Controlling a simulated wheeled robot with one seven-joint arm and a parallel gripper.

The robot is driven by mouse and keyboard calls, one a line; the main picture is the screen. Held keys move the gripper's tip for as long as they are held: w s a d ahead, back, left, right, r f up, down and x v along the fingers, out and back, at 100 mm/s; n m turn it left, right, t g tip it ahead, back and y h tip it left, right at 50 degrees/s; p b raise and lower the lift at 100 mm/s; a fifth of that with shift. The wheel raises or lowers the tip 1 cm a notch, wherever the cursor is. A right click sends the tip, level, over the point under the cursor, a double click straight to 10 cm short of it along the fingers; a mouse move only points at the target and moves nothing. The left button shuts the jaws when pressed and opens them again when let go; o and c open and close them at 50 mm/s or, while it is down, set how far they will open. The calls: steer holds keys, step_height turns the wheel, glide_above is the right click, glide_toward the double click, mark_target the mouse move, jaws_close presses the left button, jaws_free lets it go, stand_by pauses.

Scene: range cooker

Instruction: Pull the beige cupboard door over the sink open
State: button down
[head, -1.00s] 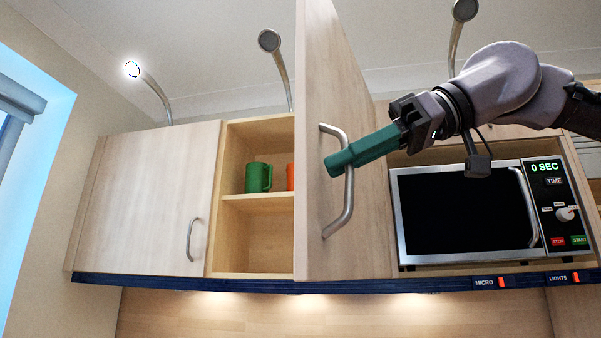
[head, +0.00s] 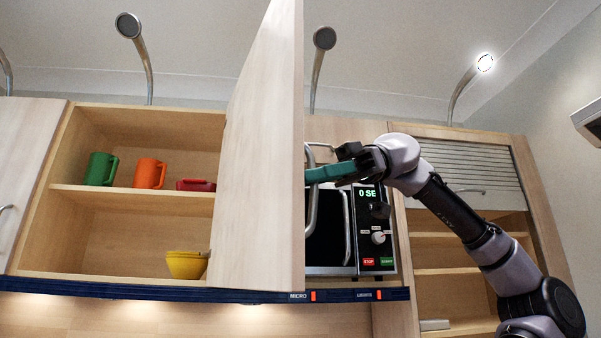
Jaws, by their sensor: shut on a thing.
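The beige cupboard door (head: 262,170) stands swung out toward me, showing mostly its inner face, with its free edge near the middle of the head view. Its metal bar handle (head: 311,215) shows just right of that edge, on the outer face. My gripper (head: 314,175) with green fingers is shut on the handle, reaching it from the right. The fingertips are partly hidden by the door edge. The cupboard's interior shows to the left of the door.
A green mug (head: 101,169), an orange mug (head: 149,173) and a red dish (head: 196,185) stand on the upper shelf. Yellow bowls (head: 186,264) sit below. A microwave (head: 376,235) is behind my gripper. A closed door (head: 30,165) is at far left.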

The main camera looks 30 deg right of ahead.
steer(key=shift+d, duration=0.25)
steer(key=c, duration=1.2)
jaws_free()
steer(key=shift+o, duration=0.2)
steer(key=v, duration=1)
steer(key=shift+d, duration=0.35)
steer(key=shift+w+r, duration=0.1)
steer(key=shift+r, duration=0.05)
